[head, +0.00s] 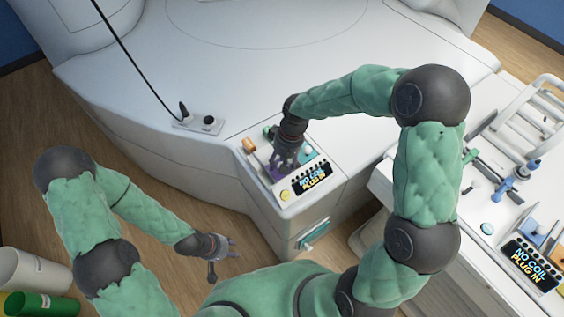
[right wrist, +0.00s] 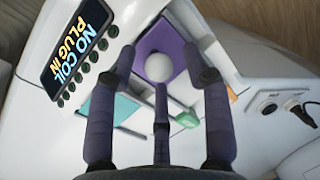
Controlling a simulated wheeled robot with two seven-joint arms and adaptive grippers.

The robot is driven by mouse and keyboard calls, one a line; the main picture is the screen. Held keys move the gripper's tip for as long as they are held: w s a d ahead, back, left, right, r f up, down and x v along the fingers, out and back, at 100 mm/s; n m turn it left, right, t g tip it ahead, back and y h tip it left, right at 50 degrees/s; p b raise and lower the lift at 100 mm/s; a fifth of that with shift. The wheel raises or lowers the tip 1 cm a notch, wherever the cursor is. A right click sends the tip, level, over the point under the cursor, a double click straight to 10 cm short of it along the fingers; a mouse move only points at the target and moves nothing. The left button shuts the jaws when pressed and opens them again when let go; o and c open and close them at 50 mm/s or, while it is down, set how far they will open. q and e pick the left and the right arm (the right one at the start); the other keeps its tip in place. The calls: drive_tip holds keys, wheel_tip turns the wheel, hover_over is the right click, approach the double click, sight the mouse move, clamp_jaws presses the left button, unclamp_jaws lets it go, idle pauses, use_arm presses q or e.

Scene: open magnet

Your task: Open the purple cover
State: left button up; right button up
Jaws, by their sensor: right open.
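The purple cover (right wrist: 177,42) lies on the white console panel in the right wrist view. A white ball-shaped knob (right wrist: 158,67) sits over it. My right gripper (right wrist: 159,62) is open, with two fingers on either side of the knob and a third finger below it. I cannot tell whether any finger touches it. In the head view, my right gripper (head: 285,160) points down at the panel and hides most of the purple cover (head: 273,174). My left gripper (head: 231,246) is open and empty, low over the floor in front of the white machine.
A "NO COIL PLUG IN" display (head: 312,181) with dark buttons is beside the cover. A teal piece (right wrist: 122,106) and an orange piece (head: 249,145) are also on the panel. A cabled socket plate (head: 199,122) lies left; a white cart (head: 488,207) stands right.

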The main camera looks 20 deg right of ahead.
clamp_jaws()
drive_tip(key=w, duration=0.2)
drive_tip(key=w+a+p, duration=0.1)
drive_tip(key=w, duration=0.1)
drive_tip(key=w+a, duration=0.1)
drive_tip(key=w, duration=0.1)
drive_tip(key=shift+w+a+r, duration=0.1)
drive_tip(key=shift+w+a, duration=0.05)
drive_tip(key=shift+w, duration=0.05)
unclamp_jaws()
